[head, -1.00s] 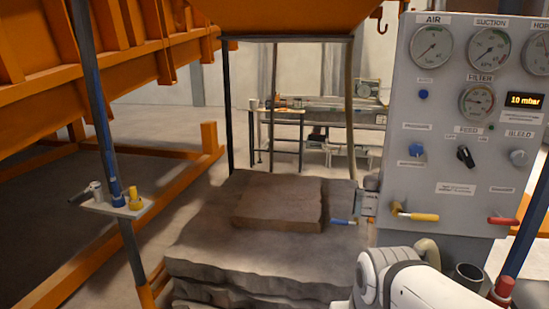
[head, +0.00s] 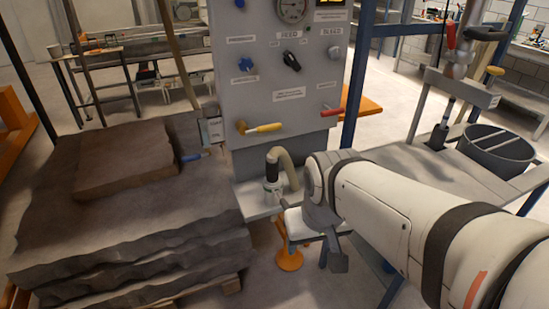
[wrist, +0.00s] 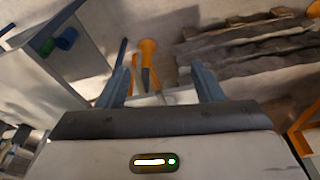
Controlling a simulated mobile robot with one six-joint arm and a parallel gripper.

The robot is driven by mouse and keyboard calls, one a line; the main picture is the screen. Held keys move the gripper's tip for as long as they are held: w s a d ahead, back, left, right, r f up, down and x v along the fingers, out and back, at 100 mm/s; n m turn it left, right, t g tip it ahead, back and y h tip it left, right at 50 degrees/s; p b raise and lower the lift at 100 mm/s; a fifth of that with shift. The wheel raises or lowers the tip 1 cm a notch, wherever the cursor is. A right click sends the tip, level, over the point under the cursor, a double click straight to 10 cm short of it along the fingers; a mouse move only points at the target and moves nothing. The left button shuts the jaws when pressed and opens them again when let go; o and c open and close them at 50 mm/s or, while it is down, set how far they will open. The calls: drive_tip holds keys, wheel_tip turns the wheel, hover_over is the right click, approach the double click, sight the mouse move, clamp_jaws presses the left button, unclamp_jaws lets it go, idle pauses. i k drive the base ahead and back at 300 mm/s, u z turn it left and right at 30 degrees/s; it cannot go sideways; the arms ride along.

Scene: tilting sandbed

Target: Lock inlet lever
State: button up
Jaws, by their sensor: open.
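Several levers show in the head view, and no readable label tells which is the inlet lever. A yellow-handled lever (head: 262,128) points right on the grey panel's lower left. A red-handled lever (head: 330,112) sits at its lower right. A blue-handled lever (head: 197,156) is beside the stone slab. A red handle (head: 451,36) stands upright on piping at the upper right. My gripper (wrist: 162,84) is open in the wrist view, with nothing between its fingers. In the head view it is low, in front of the panel and apart from these levers; my arm partly hides it.
The grey panel (head: 225,70) rises behind a small shelf with a hose (head: 289,165). Stacked stone slabs (head: 130,250) fill the left. An orange stand (head: 290,259) is low near my gripper; a grey tub (head: 497,150) is at right.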

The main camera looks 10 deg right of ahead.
sight(284, 204)
drive_tip(key=z, duration=0.05)
drive_tip(key=k, duration=1.2)
drive_tip(key=z, duration=0.45)
drive_tip(key=i, duration=1.6)
drive_tip(key=u, duration=0.35)
